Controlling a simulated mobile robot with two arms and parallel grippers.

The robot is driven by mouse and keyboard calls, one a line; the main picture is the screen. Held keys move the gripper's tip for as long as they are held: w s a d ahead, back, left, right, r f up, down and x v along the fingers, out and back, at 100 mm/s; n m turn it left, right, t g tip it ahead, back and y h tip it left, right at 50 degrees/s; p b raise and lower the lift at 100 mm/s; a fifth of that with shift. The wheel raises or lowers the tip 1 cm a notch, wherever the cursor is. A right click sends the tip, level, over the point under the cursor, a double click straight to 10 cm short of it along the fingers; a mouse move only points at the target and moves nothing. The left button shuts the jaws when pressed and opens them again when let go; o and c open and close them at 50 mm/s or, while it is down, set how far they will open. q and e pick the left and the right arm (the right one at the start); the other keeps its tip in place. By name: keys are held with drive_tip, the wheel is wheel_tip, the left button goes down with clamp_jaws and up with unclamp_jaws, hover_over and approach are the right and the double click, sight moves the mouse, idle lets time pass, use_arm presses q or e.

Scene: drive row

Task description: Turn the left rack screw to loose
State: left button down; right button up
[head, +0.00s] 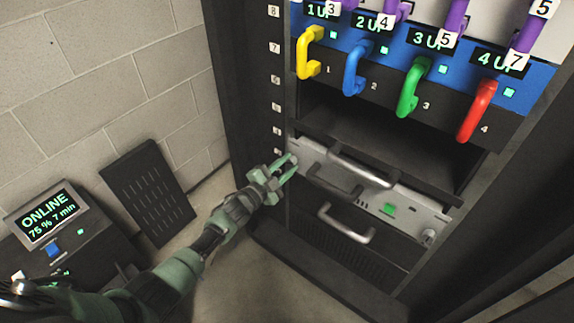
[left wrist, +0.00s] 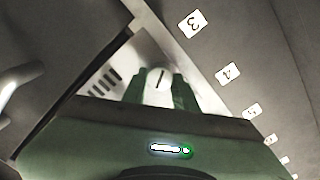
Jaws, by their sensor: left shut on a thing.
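The left rack screw (left wrist: 159,80) shows in the left wrist view as a pale round head with one dark line near upright in the picture. My left gripper (head: 292,162) reaches the left end of the silver rack panel (head: 405,206). Its two green fingers (left wrist: 160,93) are shut on the screw, one on each side of its head. In the head view the fingers largely hide the screw. The right rack screw (head: 429,237) sits at the panel's right end. My right gripper is not in view.
The panel has a silver handle (head: 362,171) and a green patch (head: 389,209). A drawer handle (head: 345,223) is below. Yellow (head: 302,58), blue, green and red handles are above. A dark box with an ONLINE display (head: 47,217) stands left.

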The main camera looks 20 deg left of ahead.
use_arm(q)
drive_tip(key=c, duration=1.1)
unclamp_jaws()
drive_tip(key=shift+s+a, duration=0.15)
drive_tip(key=shift+s, duration=0.15)
drive_tip(key=p+v, duration=0.2)
drive_tip(key=v, duration=0.5)
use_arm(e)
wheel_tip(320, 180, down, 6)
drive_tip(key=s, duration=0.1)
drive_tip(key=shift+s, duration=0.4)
use_arm(q)
drive_tip(key=shift+s+f, duration=0.1)
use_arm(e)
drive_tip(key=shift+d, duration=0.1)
